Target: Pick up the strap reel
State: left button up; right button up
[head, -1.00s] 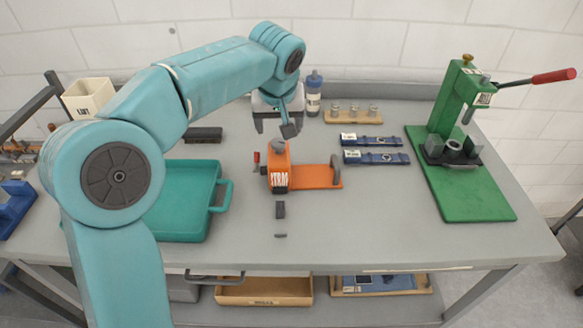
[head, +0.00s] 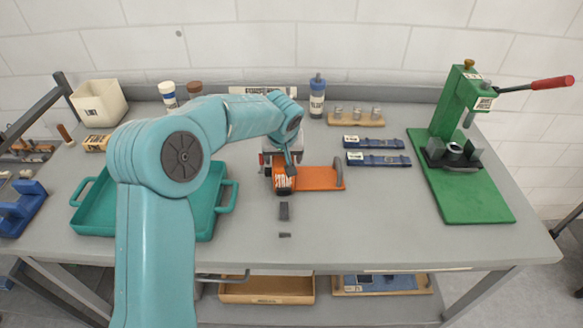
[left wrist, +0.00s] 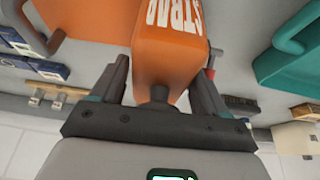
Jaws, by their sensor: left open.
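The strap reel is an orange block with a white "STRAP" label (head: 283,183), on an orange base plate with a grey upright handle at its right. It sits at the middle of the grey bench. My left gripper (head: 279,166) is over the block from behind and hides its top in the head view. In the left wrist view the orange block (left wrist: 168,45) stands between the two dark fingers of my open left gripper (left wrist: 160,82). Whether the fingers touch it cannot be told. My right gripper is not in view.
A teal tray (head: 88,215) lies to the left, partly behind my arm. Two blue-cased items (head: 378,160), a wooden rack (head: 355,119) and a blue bottle (head: 317,97) stand behind right. A green press (head: 462,125) is far right. Small dark pieces (head: 284,211) lie in front.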

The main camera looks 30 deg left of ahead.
pick_arm(q)
jog(key=shift+s+r, duration=0.15)
jog(key=shift+c, duration=0.3)
jog(key=c, duration=1)
grip_shut()
